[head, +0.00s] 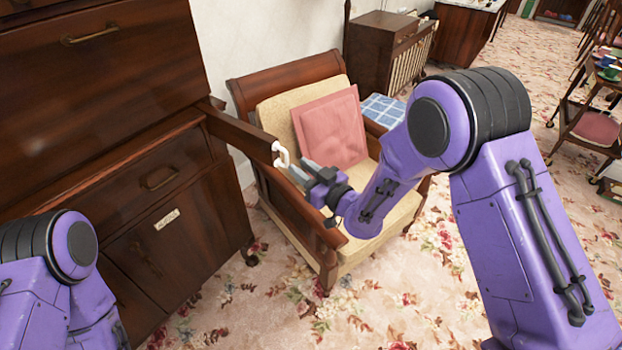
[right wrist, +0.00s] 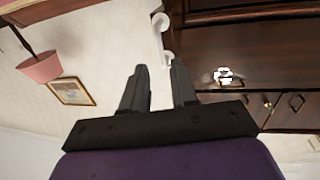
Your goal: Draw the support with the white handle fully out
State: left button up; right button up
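The support is a dark wooden bar (head: 238,133) that sticks out from the side of a wooden cabinet (head: 95,165), beside the chair. Its white handle (head: 281,155) is at the bar's outer end. My right gripper (head: 306,171) is just right of and slightly below the handle. In the right wrist view the gripper (right wrist: 159,66) has its fingers apart with nothing held between them. The white handle (right wrist: 161,33) is just beyond the fingertips there, its lower end close to the right finger. My left gripper is out of view; only my left arm shows at lower left.
An armchair (head: 283,227) with a pink cushion (head: 331,127) stands beneath and behind my right gripper. The cabinet has lower drawers and doors with a white label (head: 167,219). Floral carpet (head: 400,290) is open in front.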

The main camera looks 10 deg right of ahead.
jog(key=b+v, duration=0.1)
jog(key=v, duration=0.4)
jog(key=s+d+f+m+g+h, duration=0.3)
jog(key=s+d+f+m+h, duration=0.25)
jog(key=f, duration=0.45)
jog(key=s+d+f+m+g+h, duration=0.35)
jog(key=s+d+f, duration=0.3)
jog(key=f, duration=0.25)
jog(key=s+d+f+m+g+h, duration=0.1)
jog(key=s+f, duration=0.4)
jog(key=s, duration=0.6)
jog(key=s+d+f+m+g+h, duration=0.1)
jog(key=s+f+g, duration=0.4)
jog(key=s, duration=0.6)
jog(key=shift+d+f+m+h, duration=0.15)
jog(key=shift+d+m+h, duration=0.25)
jog(key=shift+d+m, duration=0.4)
